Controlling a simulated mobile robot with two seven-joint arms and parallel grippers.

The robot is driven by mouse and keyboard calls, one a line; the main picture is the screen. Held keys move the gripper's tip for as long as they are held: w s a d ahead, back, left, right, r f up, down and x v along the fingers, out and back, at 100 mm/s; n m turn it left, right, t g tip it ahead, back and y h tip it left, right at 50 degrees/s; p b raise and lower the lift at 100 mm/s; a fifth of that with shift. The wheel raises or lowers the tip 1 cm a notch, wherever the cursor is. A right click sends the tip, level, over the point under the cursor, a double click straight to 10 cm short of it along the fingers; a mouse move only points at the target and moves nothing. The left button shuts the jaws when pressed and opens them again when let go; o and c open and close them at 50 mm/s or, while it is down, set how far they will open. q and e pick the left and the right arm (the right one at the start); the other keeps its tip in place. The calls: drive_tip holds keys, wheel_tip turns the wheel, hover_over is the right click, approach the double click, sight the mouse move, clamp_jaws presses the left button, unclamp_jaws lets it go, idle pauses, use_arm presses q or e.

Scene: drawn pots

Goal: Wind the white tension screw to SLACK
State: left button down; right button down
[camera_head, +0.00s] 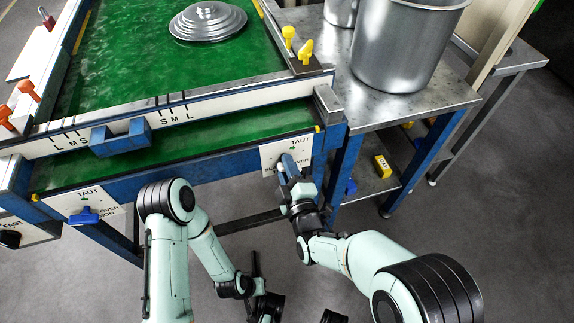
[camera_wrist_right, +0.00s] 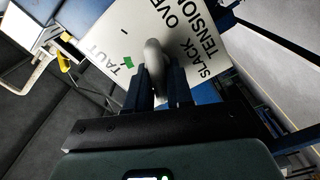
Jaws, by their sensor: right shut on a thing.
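The white tension screw (camera_wrist_right: 155,57) shows as a pale, elongated knob in the right wrist view, in front of a white plate (camera_wrist_right: 205,30) lettered TAUT, SLACK and OVER TENSION. A green mark sits by TAUT. My right gripper (camera_wrist_right: 168,88) is shut on the screw, its dark fingers on either side. In the head view the right gripper (camera_head: 289,166) is at the plate (camera_head: 303,145) on the table's front right corner, and hides most of the screw. Its exact pointing is unclear. My left gripper (camera_head: 262,292) is low, away from the table; its jaws are unclear.
A second plate with a blue knob (camera_head: 85,215) is at the table's front left. The green belt (camera_head: 130,60) carries stacked metal discs (camera_head: 208,21). A steel pot (camera_head: 400,45) stands on the side table at right. Orange and yellow clamps sit along the rail.

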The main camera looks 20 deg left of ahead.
use_arm(q)
drive_tip(key=shift+s+r, duration=0.1)
use_arm(e)
drive_tip(key=shift+n, duration=0.4)
drive_tip(key=c, duration=1.1)
unclamp_jaws()
drive_tip(key=shift+a, duration=0.1)
use_arm(q)
drive_tip(key=s+d+r+g+h+p, duration=0.1)
drive_tip(key=s+d+r+g+p, duration=0.1)
drive_tip(key=s+r+p, duration=0.5)
drive_tip(key=shift+s+d+r+m+g+p, duration=0.3)
drive_tip(key=shift+s+d+r+g+p, duration=0.1)
drive_tip(key=shift+d+r+p, duration=0.2)
use_arm(e)
drive_tip(key=v, duration=1.3)
drive_tip(key=shift+s, duration=0.1)
